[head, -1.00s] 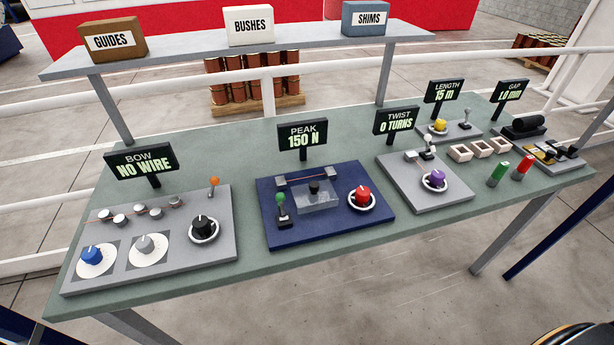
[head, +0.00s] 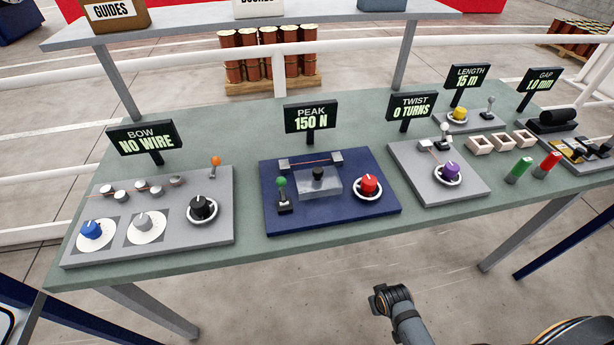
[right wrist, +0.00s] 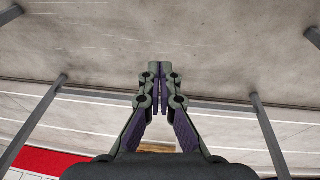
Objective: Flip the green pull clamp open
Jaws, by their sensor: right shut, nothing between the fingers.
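The green pull clamp (head: 282,192) stands on the front left of the blue board under the PEAK 150 N sign (head: 311,118). It has a green ball on an upright lever above a dark base. A clear block with a black knob (head: 318,174) is just right of it, and a red knob (head: 369,185) is further right. My right gripper (right wrist: 160,74) is shut and empty in the right wrist view, with floor and table legs beyond it. It is away from the clamp. My left gripper is not in view.
The grey BOW board (head: 150,245) with an orange-tipped lever (head: 215,162) is on the left. The TWIST board (head: 436,180) is on the right, near green (head: 518,170) and red (head: 546,165) cylinders. Green tabletop (head: 250,242) is bare between the boards. A shelf (head: 180,28) spans the back.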

